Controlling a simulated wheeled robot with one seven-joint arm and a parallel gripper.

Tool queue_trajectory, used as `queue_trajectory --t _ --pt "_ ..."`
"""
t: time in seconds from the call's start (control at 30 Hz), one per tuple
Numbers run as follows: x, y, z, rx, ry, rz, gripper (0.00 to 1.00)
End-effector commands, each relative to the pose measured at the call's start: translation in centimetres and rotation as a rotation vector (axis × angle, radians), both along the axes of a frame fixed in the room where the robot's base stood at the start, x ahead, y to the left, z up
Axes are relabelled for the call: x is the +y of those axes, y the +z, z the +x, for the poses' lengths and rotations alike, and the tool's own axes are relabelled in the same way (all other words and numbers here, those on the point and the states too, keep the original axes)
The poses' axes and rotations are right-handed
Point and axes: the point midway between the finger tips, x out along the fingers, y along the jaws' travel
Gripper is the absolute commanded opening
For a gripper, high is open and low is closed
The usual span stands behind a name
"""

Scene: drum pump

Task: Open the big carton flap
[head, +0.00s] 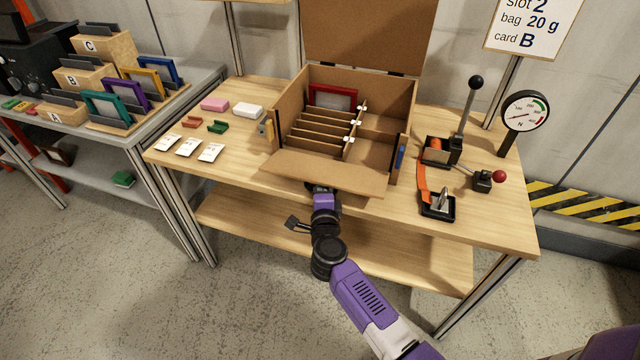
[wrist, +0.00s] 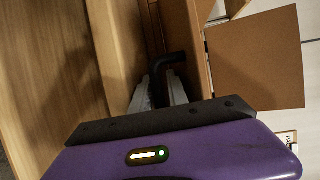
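The big carton (head: 290,90) stands open on the workbench. Its large back flap (head: 370,35) stands up behind it, and this flap also shows in the wrist view (wrist: 255,60). A wide front flap (head: 325,172) is folded outward, sloping down toward the bench's front edge. My gripper (head: 320,188) is at the front edge of this flap, with its tips partly hidden. In the wrist view my gripper's fingers (wrist: 160,90) are on either side of a bent black bar (wrist: 170,62) beside the cardboard. I cannot tell whether they grip it.
The carton holds dividers and a red frame (head: 332,97). Pink (head: 215,104) and white (head: 248,110) blocks and white cards (head: 188,147) lie to its left. A lever device (head: 440,150) and a dial gauge (head: 525,111) stand to its right. A lower shelf (head: 300,235) lies under the bench.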

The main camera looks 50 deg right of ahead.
Motion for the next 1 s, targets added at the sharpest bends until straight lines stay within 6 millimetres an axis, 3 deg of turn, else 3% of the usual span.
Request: queue_trajectory --t 0.17,0.27,1.0 --pt "0.01 0.0 -0.02 0.0 0.0 0.0 0.18" --pt "0.02 0.0 -0.03 0.0 0.0 0.0 0.0" --pt "0.06 -0.05 -0.06 0.001 0.0 0.001 0.0"
